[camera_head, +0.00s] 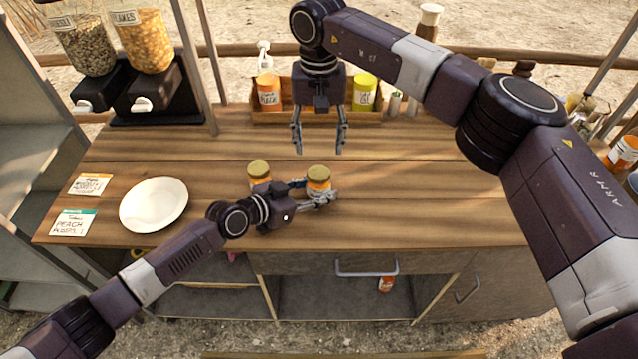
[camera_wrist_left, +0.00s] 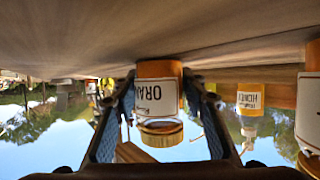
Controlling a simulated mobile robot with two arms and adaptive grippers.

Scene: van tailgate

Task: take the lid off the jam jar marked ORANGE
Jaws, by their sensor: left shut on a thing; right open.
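The jam jar marked ORANGE (camera_wrist_left: 158,92) stands upright on the wooden counter with its gold lid (camera_wrist_left: 161,134) on. The wrist picture is upside down, and only the start of the label shows. In the head view the jar (camera_head: 319,186) is the right one of two. My left gripper (camera_head: 321,199) is shut on its body, below the lid. A second gold-lidded jar (camera_head: 260,176) stands to its left, partly behind my left gripper; its label is not readable. My right gripper (camera_head: 320,140) is open and empty, pointing down behind the jars, apart from both.
A white plate (camera_head: 154,204) and two label cards (camera_head: 74,222) lie at the left. A wooden rack (camera_head: 291,110) with bottles stands at the back, behind my right gripper. Cereal dispensers (camera_head: 146,42) stand at the back left. The counter right of the jars is clear.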

